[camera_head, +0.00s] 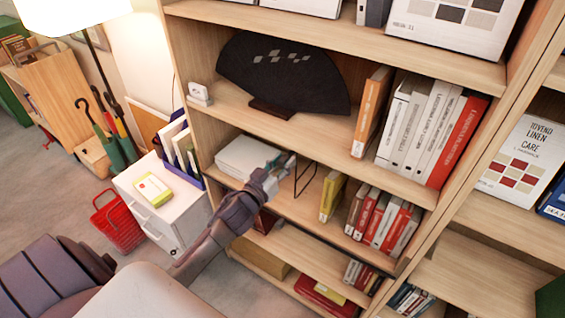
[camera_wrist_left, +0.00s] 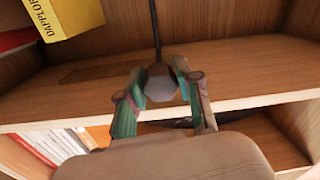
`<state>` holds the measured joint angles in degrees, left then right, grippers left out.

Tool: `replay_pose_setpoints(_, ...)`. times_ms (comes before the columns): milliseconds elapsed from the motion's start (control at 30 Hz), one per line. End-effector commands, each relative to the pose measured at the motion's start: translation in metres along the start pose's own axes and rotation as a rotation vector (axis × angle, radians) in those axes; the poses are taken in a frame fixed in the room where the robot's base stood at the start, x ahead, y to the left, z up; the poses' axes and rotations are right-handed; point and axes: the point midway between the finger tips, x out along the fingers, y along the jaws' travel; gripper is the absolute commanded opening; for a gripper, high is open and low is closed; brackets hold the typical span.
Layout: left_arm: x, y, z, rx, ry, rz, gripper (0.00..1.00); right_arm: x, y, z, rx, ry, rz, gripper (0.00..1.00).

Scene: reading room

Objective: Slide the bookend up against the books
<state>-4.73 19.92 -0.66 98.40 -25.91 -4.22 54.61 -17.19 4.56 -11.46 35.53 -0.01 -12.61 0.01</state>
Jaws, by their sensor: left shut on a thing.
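The bookend (camera_head: 306,178) is a thin dark wire-like frame standing upright on the middle shelf. My left gripper (camera_head: 286,163) reaches in from the left and is shut on it. In the left wrist view the gripper's green-tipped fingers (camera_wrist_left: 160,88) close on the dark bookend (camera_wrist_left: 155,30), seen nearly edge-on. Right of the bookend, apart from it by a gap of bare shelf, stands the yellow book (camera_head: 331,196), first in the row of red and white books (camera_head: 375,220). The yellow book also shows in the left wrist view (camera_wrist_left: 75,15). My right gripper is not in view.
A white stack of paper (camera_head: 245,157) lies on the same shelf, left of my gripper. The shelf above holds a dark fan (camera_head: 285,75) and more books (camera_head: 425,125). A white cabinet (camera_head: 165,205) and a red basket (camera_head: 118,222) stand at left.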

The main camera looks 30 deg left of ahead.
Motion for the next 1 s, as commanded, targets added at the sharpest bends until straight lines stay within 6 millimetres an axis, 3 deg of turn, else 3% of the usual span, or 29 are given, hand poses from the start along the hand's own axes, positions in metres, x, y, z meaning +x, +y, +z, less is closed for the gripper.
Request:
replay_pose_setpoints(167,-0.001,0.014,0.002,-0.005,0.000,0.002,0.00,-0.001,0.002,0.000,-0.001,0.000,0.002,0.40)
replay_pose_setpoints(267,-0.001,0.032,0.005,-0.008,0.000,0.003,0.00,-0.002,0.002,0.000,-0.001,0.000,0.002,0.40)
replay_pose_setpoints(700,-0.004,0.133,0.022,-0.008,0.001,0.003,0.00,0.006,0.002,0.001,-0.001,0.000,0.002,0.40)
replay_pose_setpoints(1000,-0.004,0.160,0.025,-0.002,0.000,0.002,0.00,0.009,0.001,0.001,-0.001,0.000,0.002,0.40)
